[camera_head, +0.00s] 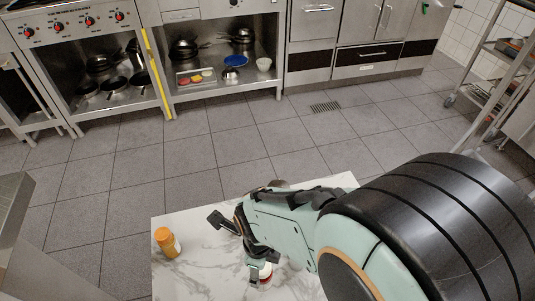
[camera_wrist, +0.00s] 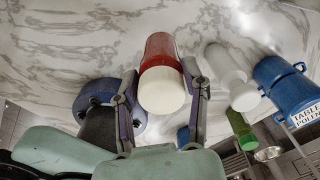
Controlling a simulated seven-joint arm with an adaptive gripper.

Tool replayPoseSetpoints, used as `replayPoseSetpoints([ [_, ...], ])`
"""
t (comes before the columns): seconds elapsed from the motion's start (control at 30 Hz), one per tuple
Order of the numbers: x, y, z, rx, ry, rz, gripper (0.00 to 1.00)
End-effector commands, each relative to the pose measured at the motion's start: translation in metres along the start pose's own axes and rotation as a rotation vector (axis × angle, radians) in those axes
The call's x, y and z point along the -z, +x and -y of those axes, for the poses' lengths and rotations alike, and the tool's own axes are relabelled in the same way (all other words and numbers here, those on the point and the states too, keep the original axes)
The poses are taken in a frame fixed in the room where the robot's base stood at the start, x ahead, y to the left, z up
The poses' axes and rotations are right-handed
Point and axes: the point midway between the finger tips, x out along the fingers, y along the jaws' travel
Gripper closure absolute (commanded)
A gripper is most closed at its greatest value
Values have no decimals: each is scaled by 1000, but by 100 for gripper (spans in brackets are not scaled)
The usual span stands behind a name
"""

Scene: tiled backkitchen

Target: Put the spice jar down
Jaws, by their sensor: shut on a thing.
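The spice jar (camera_wrist: 162,50), red with a white lid (camera_wrist: 162,91), sits between the two fingers of my gripper (camera_wrist: 160,97) in the wrist view. The fingers are shut on its sides. In the head view a small red and white part of the jar (camera_head: 265,272) shows below my gripper (camera_head: 257,252), and the arm hides much around it. The white marble tabletop (camera_head: 200,222) lies beneath. I cannot tell whether the jar's base touches the marble.
An orange bottle (camera_head: 168,243) stands near the tabletop's left edge. The wrist view shows a white bottle (camera_wrist: 226,67), a blue canister (camera_wrist: 283,85), a green item (camera_wrist: 241,130) and a dark blue round thing (camera_wrist: 132,112). Bare marble lies between the orange bottle and my gripper.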

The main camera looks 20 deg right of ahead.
Motion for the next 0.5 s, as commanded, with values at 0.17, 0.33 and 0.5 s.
replayPoseSetpoints([
  [0.17,-1,27,-1,-5,-6,-6,96],
  [0.33,0,48,-1,-7,-6,-8,96],
  [0.5,-1,68,0,-6,-6,-7,96],
])
